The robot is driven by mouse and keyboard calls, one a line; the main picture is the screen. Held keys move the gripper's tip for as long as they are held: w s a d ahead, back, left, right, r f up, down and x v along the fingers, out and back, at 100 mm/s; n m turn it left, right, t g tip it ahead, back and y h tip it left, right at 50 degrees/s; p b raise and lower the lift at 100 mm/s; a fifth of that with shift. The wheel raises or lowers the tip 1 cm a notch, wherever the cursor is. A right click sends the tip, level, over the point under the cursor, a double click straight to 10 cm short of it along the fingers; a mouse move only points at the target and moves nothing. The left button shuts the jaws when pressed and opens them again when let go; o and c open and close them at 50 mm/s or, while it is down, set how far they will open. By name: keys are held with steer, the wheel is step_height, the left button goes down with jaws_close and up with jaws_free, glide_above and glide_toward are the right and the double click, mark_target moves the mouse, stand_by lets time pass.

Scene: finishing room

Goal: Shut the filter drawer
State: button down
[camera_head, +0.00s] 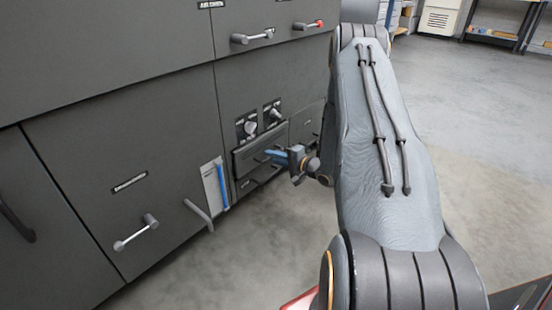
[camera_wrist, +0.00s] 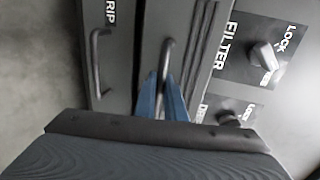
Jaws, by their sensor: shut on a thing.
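The filter drawer (camera_head: 244,160) is a dark grey front low on the cabinet, below two small knobs. In the wrist view its front (camera_wrist: 148,38) carries a grey bar handle (camera_wrist: 167,50). The front seems to stand a little proud of the cabinet; how far out it is I cannot tell. My gripper (camera_head: 274,155) has blue fingers and is at the drawer front. In the wrist view my gripper (camera_wrist: 163,97) has its fingers on either side of the handle, shut on it. Part of the handle is hidden by the fingers.
A lock knob (camera_wrist: 264,56) sits beside the FILTER label, with another knob (camera_wrist: 229,118) near it. The drip drawer's handle (camera_wrist: 96,62) is close by. A lever handle (camera_head: 198,214) and a T-handle (camera_head: 136,233) stick out to the left. The concrete floor (camera_head: 480,150) is open at right.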

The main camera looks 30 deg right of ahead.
steer(key=shift+r+x, duration=0.25)
steer(key=shift+x, duration=0.85)
steer(key=c, duration=1.8)
jaws_free()
steer(key=shift+w+a, duration=0.1)
steer(key=shift+w, duration=0.05)
steer(key=shift+r, duration=0.1)
steer(key=shift+f+p+v, duration=0.15)
steer(key=shift+p+v, duration=0.85)
steer(key=shift+v, duration=1)
steer(key=shift+f+p+v, duration=0.1)
steer(key=shift+p+v, duration=0.85)
steer(key=shift+v, duration=1.05)
